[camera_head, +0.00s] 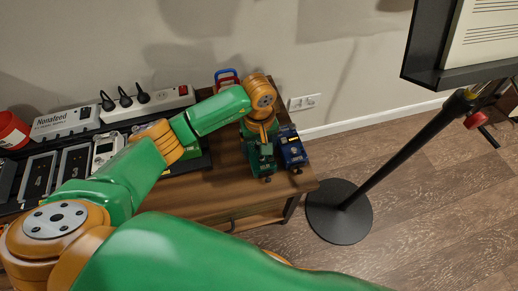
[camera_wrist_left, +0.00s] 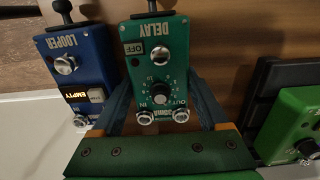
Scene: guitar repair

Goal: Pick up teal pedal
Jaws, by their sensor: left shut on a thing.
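The teal pedal, labelled DELAY, shows in the left wrist view (camera_wrist_left: 157,65), with a knob, a small OFF display and jacks along its near edge. My left gripper (camera_wrist_left: 162,108) has one finger on each side of it and is shut on it. In the head view the left gripper (camera_head: 259,148) points down at the table's right end, and the pedal (camera_head: 264,166) is mostly hidden by it. I cannot tell whether the pedal is clear of the tabletop. My right gripper is not in view.
A blue LOOPER pedal (camera_head: 292,148) stands close beside the teal one; it also shows in the wrist view (camera_wrist_left: 75,65). A bright green pedal (camera_wrist_left: 292,125) is on the other side. A power strip (camera_head: 150,104) and pedalboard lie left. A black stand (camera_head: 339,211) is right of the table.

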